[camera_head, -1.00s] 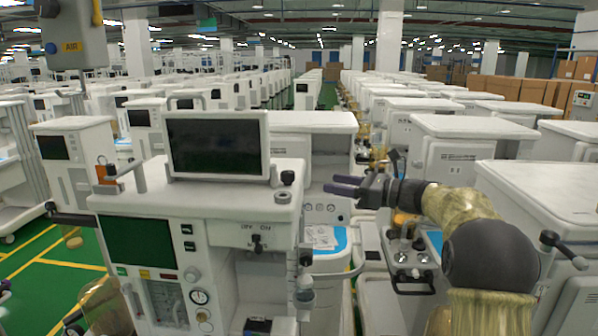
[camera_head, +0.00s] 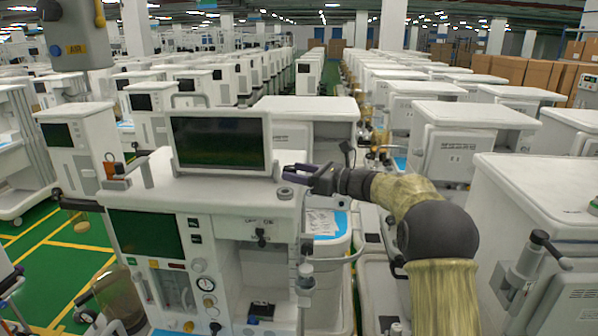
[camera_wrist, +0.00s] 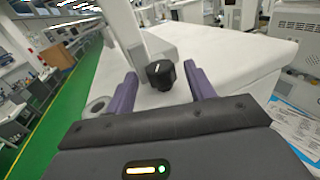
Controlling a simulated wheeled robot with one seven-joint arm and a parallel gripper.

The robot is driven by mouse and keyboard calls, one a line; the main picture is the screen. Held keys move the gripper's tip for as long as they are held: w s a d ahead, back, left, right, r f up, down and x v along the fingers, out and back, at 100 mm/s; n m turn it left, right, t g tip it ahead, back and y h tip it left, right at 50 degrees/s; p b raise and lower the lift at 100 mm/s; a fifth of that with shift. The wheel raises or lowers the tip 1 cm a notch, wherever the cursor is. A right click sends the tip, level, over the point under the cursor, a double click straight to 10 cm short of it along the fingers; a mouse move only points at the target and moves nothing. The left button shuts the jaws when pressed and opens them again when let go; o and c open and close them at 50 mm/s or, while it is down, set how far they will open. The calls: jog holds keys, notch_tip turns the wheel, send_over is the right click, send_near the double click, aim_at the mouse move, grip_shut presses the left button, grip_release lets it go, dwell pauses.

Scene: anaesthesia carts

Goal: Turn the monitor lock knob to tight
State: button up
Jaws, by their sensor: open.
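The lock knob (camera_wrist: 160,73) is a small black knob with a white mark on top, standing on the white cart top in the wrist view. It lies between and slightly beyond the two purple fingers of my open gripper (camera_wrist: 161,69), with no visible contact. In the head view my gripper (camera_head: 289,172) reaches in from the right over the cart's right rear corner, just right of the monitor (camera_head: 220,142). The knob is not clearly seen there, apparently covered by the gripper. The monitor stands upright with a dark screen.
A grey ring-shaped holder (camera_head: 286,193) sits on the cart top (camera_head: 215,192) close below my gripper; it also shows left of the fingers in the wrist view (camera_wrist: 97,105). Other white carts (camera_head: 475,130) crowd the right and back. Green floor (camera_head: 60,240) is open at left.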

jog(key=c, duration=1)
jog(key=shift+w+d, duration=0.15)
jog(key=shift+f+t+b, duration=0.15)
jog(key=shift+t+b, duration=0.15)
jog(key=shift+b, duration=0.5)
